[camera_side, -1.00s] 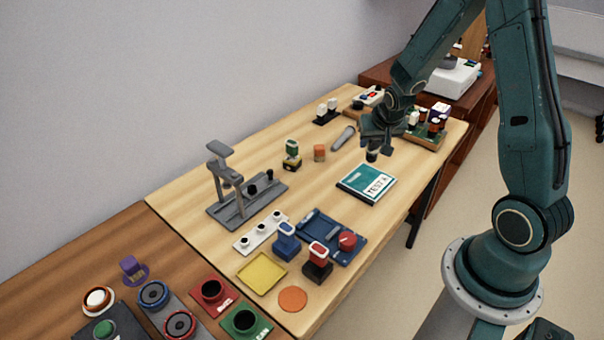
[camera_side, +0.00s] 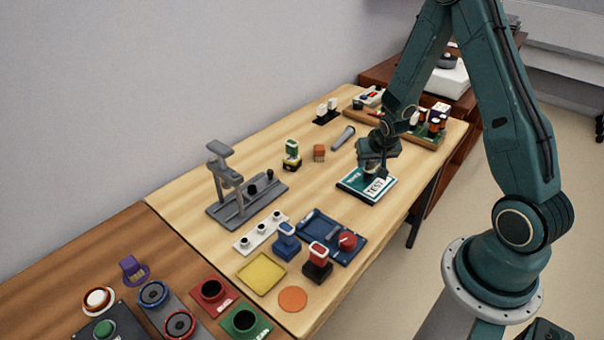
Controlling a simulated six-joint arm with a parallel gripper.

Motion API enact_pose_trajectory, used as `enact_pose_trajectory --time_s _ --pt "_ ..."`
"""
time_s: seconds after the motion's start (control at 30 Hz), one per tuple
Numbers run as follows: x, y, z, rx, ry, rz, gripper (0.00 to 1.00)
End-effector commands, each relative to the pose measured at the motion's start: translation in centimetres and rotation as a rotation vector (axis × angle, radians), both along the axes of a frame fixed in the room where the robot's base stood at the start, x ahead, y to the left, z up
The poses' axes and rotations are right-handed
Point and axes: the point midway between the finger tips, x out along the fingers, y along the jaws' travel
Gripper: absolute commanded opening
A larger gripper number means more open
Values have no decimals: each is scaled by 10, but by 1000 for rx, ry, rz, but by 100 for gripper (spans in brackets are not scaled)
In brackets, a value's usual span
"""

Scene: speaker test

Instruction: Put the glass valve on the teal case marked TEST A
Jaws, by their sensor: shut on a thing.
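The teal case (camera_side: 352,185) marked TEST A lies flat on the light wooden table, right of the middle. Its white label shows the word TEST, and the gripper covers part of its far side. My gripper (camera_side: 375,170) points down low over the far part of the case. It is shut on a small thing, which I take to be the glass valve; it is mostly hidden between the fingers. I cannot tell whether the valve touches the case.
A grey press stand (camera_side: 235,205) stands left on the light table (camera_side: 310,185). A grey cylinder (camera_side: 343,137) and a small orange-brown block (camera_side: 319,152) lie behind the case. A blue tray (camera_side: 322,228) with stamps beside it is in front. A filled wooden tray (camera_side: 432,142) stands behind right.

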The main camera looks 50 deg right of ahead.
Motion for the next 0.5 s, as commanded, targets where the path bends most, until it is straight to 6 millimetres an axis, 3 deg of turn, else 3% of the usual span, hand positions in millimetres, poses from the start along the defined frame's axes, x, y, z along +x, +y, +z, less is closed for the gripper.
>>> enact_pose_trajectory --time_s 0.5 --pt "0 0 -8 -1 -1 0 10"
